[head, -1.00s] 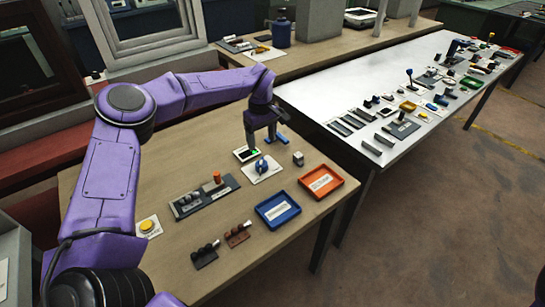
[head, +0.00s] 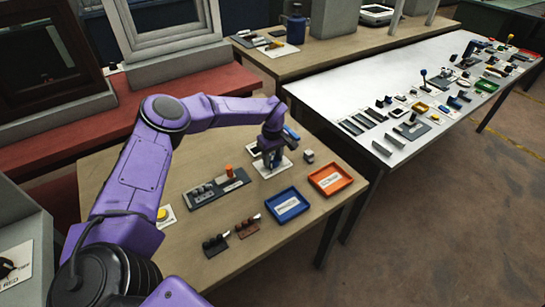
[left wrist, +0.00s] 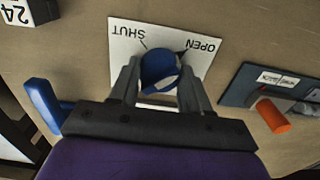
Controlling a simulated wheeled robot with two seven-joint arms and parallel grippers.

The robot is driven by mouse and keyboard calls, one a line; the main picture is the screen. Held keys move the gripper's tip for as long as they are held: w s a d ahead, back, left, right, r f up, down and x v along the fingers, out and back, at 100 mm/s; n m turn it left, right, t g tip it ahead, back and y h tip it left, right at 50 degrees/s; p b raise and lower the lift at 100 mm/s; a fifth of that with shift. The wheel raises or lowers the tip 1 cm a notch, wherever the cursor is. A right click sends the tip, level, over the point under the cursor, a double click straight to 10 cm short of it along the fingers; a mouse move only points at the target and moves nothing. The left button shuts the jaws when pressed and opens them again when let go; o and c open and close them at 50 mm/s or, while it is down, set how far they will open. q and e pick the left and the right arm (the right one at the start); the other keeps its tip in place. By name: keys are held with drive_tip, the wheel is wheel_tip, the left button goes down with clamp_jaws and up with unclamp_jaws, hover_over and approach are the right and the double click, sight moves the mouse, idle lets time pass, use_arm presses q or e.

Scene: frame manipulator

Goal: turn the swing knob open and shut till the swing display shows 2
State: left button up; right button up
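The blue swing knob (left wrist: 160,68) stands on a white plate (left wrist: 124,40) marked SHUT and OPEN in the left wrist view. My left gripper (head: 271,163) is down at the knob, with its fingers close against both sides in the left wrist view (left wrist: 160,80). It appears shut on the knob. In the head view the plate (head: 283,168) shows partly around the fingers. My right gripper is out of view.
A dark panel with an orange knob (head: 229,171) is to the left. A blue bar (left wrist: 45,104) shows beside my gripper; what it belongs to is unclear.

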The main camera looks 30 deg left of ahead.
use_arm(q)
drive_tip(key=c, duration=0.4)
drive_tip(key=n+b, duration=0.2)
drive_tip(key=shift+f+n+b, duration=0.15)
drive_tip(key=shift+n+b, duration=0.2)
drive_tip(key=shift+n, duration=0.05)
drive_tip(key=n+b, duration=0.2)
drive_tip(key=n, duration=0.1)
drive_tip(key=shift+n, duration=0.3)
drive_tip(key=n+b, duration=0.3)
drive_tip(key=n, duration=0.3)
drive_tip(key=shift+r+n+b, duration=0.2)
drive_tip(key=shift+n+b, duration=1)
drive_tip(key=shift+n, duration=1.5)
